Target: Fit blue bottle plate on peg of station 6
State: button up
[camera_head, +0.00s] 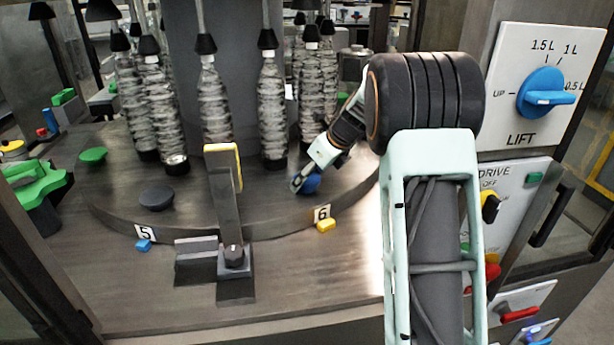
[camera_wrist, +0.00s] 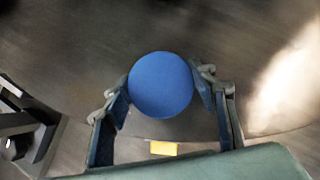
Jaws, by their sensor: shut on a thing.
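The blue bottle plate (camera_head: 311,184) is a round disc near the rim of the round turntable (camera_head: 270,205), behind the label of station 6 (camera_head: 322,212). In the wrist view the blue plate (camera_wrist: 160,84) sits between my two fingers, one touching each side. My gripper (camera_head: 304,182) is shut on it, low over the turntable; it also shows in the wrist view (camera_wrist: 165,92). The peg of station 6 is not visible; the plate and fingers cover that spot. I cannot tell whether the plate is seated or just above the surface.
A dark plate (camera_head: 156,199) lies at station 5 (camera_head: 146,232), and a green plate (camera_head: 93,155) farther left. Several hanging bottles (camera_head: 272,110) stand behind my gripper. A dark post with a yellow-edged head (camera_head: 226,175) rises left of it. A yellow block (camera_head: 326,226) sits by station 6.

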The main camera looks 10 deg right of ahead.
jog(key=shift+f, duration=0.15)
jog(key=o, duration=1.3)
jog(key=v, duration=1.2)
